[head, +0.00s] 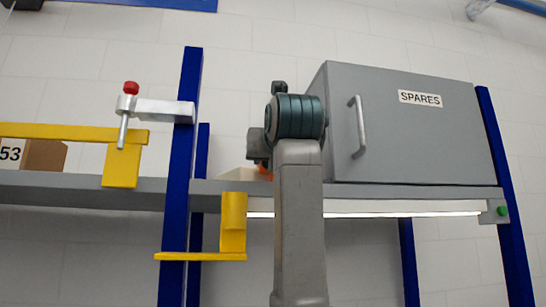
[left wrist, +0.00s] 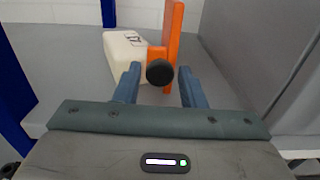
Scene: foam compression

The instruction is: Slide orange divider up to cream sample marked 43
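The orange divider (left wrist: 172,40) stands upright on the grey shelf in the left wrist view, with a round black knob (left wrist: 160,72) facing me. A bit of it shows as orange in the head view (head: 265,174). The cream sample (left wrist: 122,58) lies just left of the divider; its dark marking is not readable, and I cannot tell whether they touch. It is partly visible in the head view (head: 237,175). My left gripper (left wrist: 159,69) is open, its fingers on either side of the knob with gaps showing. My right gripper is out of view.
A grey SPARES cabinet (head: 410,125) stands on the shelf to the right, its wall close to the divider. Blue posts (head: 182,170) and yellow brackets (head: 123,165) are at the left. A red-knobbed clamp (head: 130,100) is on the post.

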